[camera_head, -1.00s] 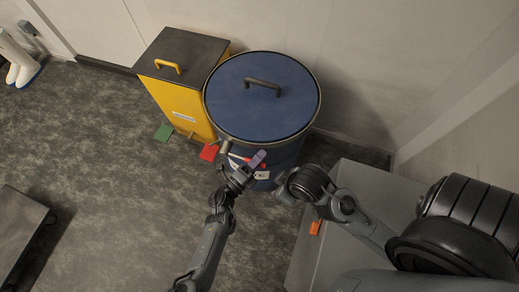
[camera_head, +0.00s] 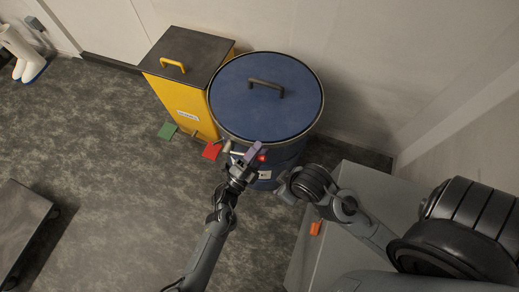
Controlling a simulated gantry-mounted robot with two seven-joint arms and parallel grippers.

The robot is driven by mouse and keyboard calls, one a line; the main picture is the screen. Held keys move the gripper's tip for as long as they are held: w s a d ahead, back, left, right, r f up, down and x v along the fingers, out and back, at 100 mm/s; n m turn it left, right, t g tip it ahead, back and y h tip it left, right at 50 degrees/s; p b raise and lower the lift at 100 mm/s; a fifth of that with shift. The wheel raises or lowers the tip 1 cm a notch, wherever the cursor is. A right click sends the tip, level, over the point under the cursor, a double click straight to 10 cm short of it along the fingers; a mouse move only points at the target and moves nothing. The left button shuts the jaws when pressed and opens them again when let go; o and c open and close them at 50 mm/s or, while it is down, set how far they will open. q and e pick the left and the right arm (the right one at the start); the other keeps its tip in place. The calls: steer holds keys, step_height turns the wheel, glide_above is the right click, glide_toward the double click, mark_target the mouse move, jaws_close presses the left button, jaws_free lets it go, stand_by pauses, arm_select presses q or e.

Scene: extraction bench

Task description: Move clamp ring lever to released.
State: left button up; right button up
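The blue drum (camera_head: 268,95) stands upright with its lid on. A clamp ring (camera_head: 322,108) runs around its top rim. On the drum's front, just under the rim, a small red part (camera_head: 262,157) shows beside my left gripper. It looks like part of the clamp ring lever, but most of the lever is hidden. My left gripper (camera_head: 245,156) is at the drum's front, close to that red part. A purple piece shows at its tip. I cannot tell whether its fingers are open or touching the lever. My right gripper (camera_head: 285,192) is right of it, low by the drum, its fingers unclear.
A yellow bin (camera_head: 184,104) with a dark lid stands against the drum's left. Green (camera_head: 168,131) and red (camera_head: 212,150) pieces lie at its foot. A grey cabinet (camera_head: 310,245) is at right and a dark low platform (camera_head: 20,225) at left. The floor between is clear.

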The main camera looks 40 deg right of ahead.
arm_select(q)
steer(key=shift+a, duration=0.1)
steer(key=p+v, duration=0.2)
steer(key=v, duration=0.8)
steer(key=shift+a, duration=0.3)
arm_select(e)
step_height(320, 180, up, 2)
arm_select(q)
steer(key=shift+f, duration=0.1)
